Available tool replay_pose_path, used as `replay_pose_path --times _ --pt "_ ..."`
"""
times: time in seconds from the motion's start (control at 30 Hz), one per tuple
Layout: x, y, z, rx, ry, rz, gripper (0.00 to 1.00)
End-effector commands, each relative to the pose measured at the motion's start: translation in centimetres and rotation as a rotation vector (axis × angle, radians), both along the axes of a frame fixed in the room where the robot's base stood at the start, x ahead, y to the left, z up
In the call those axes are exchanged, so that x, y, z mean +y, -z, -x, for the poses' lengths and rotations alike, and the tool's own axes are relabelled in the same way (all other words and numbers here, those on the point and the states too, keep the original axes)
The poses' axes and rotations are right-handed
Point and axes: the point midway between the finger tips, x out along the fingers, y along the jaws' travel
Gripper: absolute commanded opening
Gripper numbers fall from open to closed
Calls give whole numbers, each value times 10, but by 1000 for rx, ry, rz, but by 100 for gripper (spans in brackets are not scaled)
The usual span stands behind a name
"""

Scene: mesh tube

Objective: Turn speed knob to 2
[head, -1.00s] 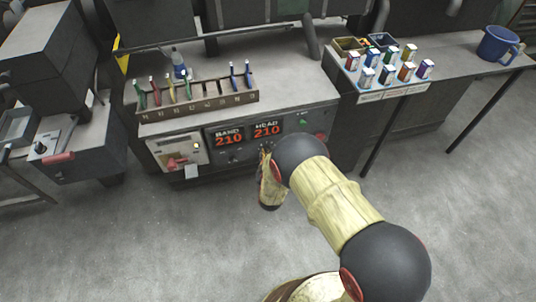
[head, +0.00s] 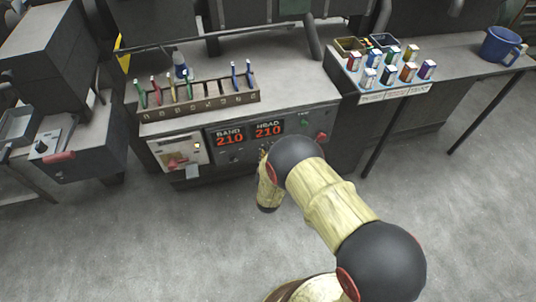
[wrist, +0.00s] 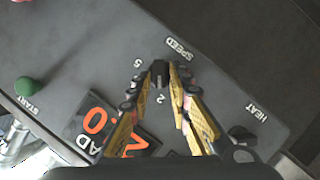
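The speed knob (wrist: 160,74) is a small dark knob on the grey machine panel, with the SPEED label above it and the marks 5 and 2 around it in the wrist view. My gripper (wrist: 161,70) has its yellow and black fingertips on either side of the knob, closed in against it. The fingers partly hide the knob, so I cannot tell which mark it points to. In the head view my arm hides the speed knob. The machine panel (head: 222,158) shows red displays, BAND 210 and HEAD 210.
A dark heat knob (wrist: 241,135) lies right of my fingers, and a green start button (wrist: 28,87) is at the left. A red button (head: 321,138) is on the panel's right. A rack (head: 205,108) of coloured handles stands above. The floor in front is clear.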

Motion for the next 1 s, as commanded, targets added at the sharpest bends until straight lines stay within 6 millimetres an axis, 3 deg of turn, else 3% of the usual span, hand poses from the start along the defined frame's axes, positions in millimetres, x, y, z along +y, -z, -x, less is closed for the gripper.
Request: replay_pose_path --times 0.13,0.53,1.0 --pt "0 0 0 0 0 0 30" --pt "0 -2 7 2 -1 0 30" --pt "-1 -27 89 0 -3 -1 30"
